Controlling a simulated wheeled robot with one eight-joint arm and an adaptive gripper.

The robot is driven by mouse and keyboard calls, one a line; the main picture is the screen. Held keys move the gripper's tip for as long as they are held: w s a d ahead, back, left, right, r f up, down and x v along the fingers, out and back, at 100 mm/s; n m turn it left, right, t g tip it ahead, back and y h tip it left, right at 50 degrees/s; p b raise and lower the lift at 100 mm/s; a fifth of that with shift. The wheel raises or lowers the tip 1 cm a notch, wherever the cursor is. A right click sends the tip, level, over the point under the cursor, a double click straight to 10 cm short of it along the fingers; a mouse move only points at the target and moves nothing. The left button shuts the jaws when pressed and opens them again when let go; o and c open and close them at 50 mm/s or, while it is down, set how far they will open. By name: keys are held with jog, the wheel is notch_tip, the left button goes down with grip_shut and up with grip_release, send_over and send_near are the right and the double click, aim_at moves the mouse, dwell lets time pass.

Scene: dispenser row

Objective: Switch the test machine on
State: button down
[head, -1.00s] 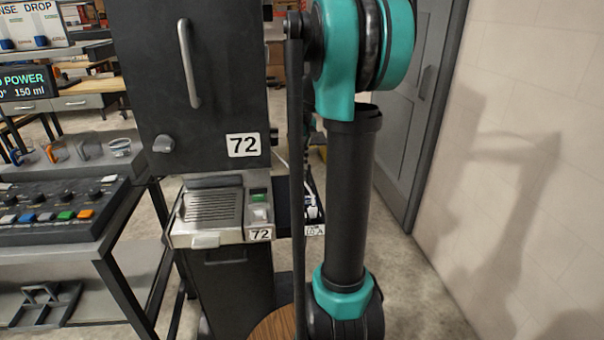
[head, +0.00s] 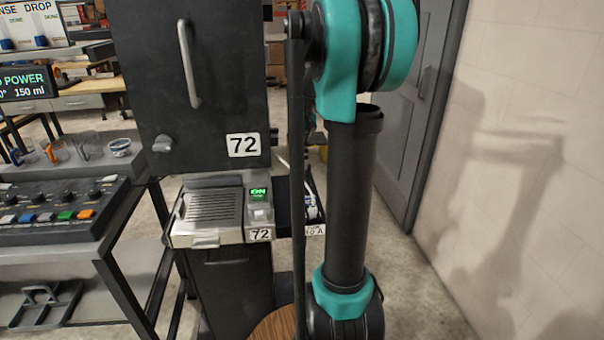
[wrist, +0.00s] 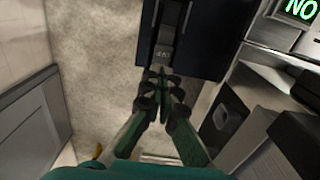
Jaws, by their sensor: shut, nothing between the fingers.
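The test machine (head: 205,85) is a tall black cabinet with a handle, a knob and a "72" label, seen in the head view. A small display (head: 259,194) on its front ledge is lit green and reads ON. The same display shows upside down in the wrist view (wrist: 302,10). My gripper (wrist: 160,78) is shut and empty in the wrist view. Its tips are at the near edge of a dark shelf (wrist: 206,45) carrying a narrow labelled strip; I cannot tell whether they touch. In the head view my gripper is hidden behind my arm.
A bench with a control panel (head: 50,212) and several cups stands to the left. A pale wall (head: 530,90) and a grey door (head: 408,110) are on the right. Bare floor lies between my arm and the wall. A white plug (head: 313,208) sits on the dark shelf beside the machine.

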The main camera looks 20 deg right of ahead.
aim_at(302, 170)
jog(key=shift+r, duration=2.4)
